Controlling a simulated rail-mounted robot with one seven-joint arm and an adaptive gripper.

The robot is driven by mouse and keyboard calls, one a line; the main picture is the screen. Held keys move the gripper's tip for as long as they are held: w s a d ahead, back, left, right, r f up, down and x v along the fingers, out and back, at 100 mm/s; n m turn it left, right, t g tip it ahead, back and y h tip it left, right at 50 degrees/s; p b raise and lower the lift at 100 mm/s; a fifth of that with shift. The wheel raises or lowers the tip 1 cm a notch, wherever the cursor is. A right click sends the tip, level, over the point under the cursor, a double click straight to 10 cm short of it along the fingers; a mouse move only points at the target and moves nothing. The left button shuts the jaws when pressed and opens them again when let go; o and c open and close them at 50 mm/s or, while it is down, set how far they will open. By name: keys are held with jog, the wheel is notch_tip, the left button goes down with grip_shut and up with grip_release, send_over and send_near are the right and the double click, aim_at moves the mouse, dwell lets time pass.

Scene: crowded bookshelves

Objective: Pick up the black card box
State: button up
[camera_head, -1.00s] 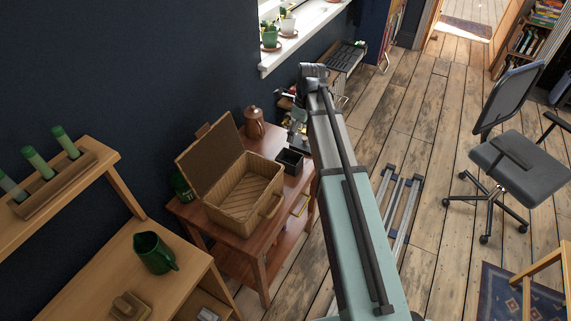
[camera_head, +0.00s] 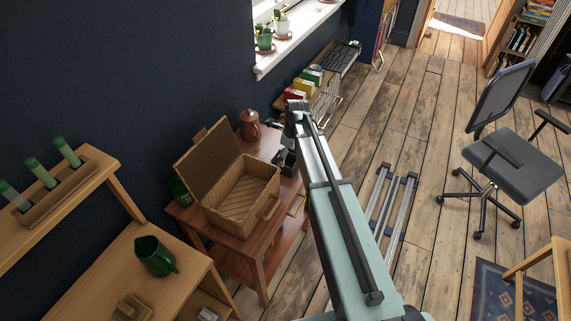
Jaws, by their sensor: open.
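The black card box (camera_head: 289,168) is a small dark box on the reddish wooden side table (camera_head: 238,246), just right of the wicker basket. It is now partly hidden by the end of my arm. My gripper (camera_head: 283,154) hangs below the arm's far end, right over or beside the box, and looks open. Its fingers are small and dark against the box, so I cannot tell whether they touch it.
The open wicker basket (camera_head: 244,199) stands left of the box with its lid raised. A brown pot (camera_head: 250,127) is behind. Colourful boxes (camera_head: 303,88) stand on a low shelf beyond. The window sill holds potted plants.

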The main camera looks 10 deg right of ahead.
aim_at(286, 164)
jog(key=shift+w+a+f+p, duration=0.1)
jog(key=shift+a+f+p, duration=0.15)
jog(key=shift+f+p, duration=0.6)
jog(key=shift+w+a+f+p, duration=0.1)
jog(key=shift+a+f+p, duration=0.15)
jog(key=shift+f, duration=1.5)
jog(key=shift+f, duration=0.25)
jog(key=c, duration=1.2)
